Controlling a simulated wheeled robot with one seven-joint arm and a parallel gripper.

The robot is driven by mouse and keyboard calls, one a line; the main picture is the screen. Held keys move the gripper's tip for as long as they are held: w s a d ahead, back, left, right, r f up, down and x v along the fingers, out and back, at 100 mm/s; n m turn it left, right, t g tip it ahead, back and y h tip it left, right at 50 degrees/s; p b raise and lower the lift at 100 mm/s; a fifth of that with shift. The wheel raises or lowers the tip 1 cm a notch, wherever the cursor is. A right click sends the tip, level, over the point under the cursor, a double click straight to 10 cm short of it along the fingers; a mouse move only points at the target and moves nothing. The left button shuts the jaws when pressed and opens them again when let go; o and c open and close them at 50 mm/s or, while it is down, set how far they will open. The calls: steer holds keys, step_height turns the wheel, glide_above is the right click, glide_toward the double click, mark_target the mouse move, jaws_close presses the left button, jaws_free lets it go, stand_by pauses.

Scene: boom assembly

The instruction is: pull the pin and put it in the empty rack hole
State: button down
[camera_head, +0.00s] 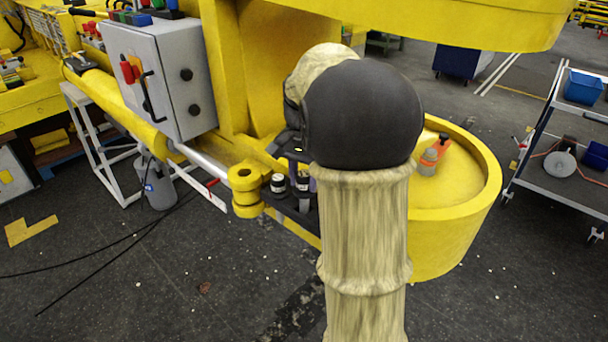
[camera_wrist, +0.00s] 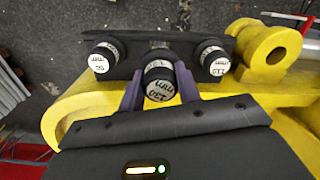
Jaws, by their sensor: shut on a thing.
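In the wrist view my gripper (camera_wrist: 159,88) has its two purple fingers shut on a black pin (camera_wrist: 158,72) with a white-labelled end. The held pin is at the middle of the dark rack (camera_wrist: 150,52); I cannot tell how deep it sits there. A left pin (camera_wrist: 103,57) and a right pin (camera_wrist: 212,60) stand at either side of it. In the head view the rack (camera_head: 303,216) is partly hidden by my arm, and two pin tops show. The yellow clevis lug (camera_head: 246,178) is beside the rack, with an open hole in its top.
A grey control box (camera_head: 165,80) is on the yellow boom at the left. A round yellow drum-like part (camera_head: 450,225) stands right of my arm. A steel rod (camera_head: 205,165) leads to the lug. A trolley (camera_head: 565,180) stands at far right. Cables lie on the floor.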

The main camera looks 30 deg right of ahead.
mark_target(304, 194)
steer(key=shift+f+b, duration=1.5)
steer(key=shift+f, duration=1.05)
steer(key=c, duration=0.9)
jaws_free()
step_height(304, 194, up, 17)
steer(key=shift+r, duration=0.2)
